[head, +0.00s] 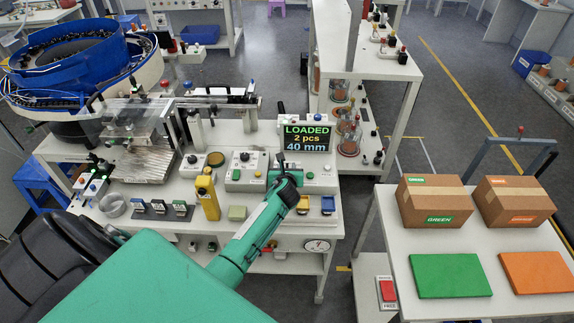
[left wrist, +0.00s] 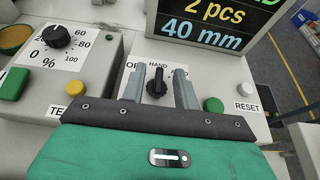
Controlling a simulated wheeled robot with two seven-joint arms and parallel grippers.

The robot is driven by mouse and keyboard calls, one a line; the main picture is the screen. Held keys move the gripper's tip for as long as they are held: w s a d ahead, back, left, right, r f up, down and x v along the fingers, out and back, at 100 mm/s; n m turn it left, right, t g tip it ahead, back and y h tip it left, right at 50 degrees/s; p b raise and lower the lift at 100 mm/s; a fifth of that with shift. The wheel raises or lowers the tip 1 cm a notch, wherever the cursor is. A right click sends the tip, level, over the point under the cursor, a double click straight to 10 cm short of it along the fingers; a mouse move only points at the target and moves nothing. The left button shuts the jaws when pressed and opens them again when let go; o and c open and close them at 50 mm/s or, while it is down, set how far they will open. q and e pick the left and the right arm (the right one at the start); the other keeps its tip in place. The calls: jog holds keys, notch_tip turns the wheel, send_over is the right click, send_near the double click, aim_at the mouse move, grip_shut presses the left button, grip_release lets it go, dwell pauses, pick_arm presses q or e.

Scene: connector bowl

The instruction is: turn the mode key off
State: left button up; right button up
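The mode key (left wrist: 157,86) is a small black knob on a grey control box, seen in the left wrist view. Its grip stands upright, in line with the HAND label above it. A label starting with "OF" shows at its left; the label at its right is mostly hidden by a finger. My left gripper (left wrist: 160,72) is open, with one grey finger on each side of the key. I cannot tell whether either finger touches it. In the head view my left gripper (head: 284,172) covers the key. My right gripper is not in view.
A display (head: 306,135) behind the key box reads LOADED, 2 pcs, 40 mm. A green button (left wrist: 213,105) and a white RESET button (left wrist: 243,89) sit right of the key. A dial box (left wrist: 58,60) stands at the left. Two cartons (head: 434,205) stand on the right table.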

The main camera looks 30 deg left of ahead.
pick_arm(q)
jog(key=shift+x, duration=1.05)
jog(key=shift+c, duration=0.2)
grip_shut()
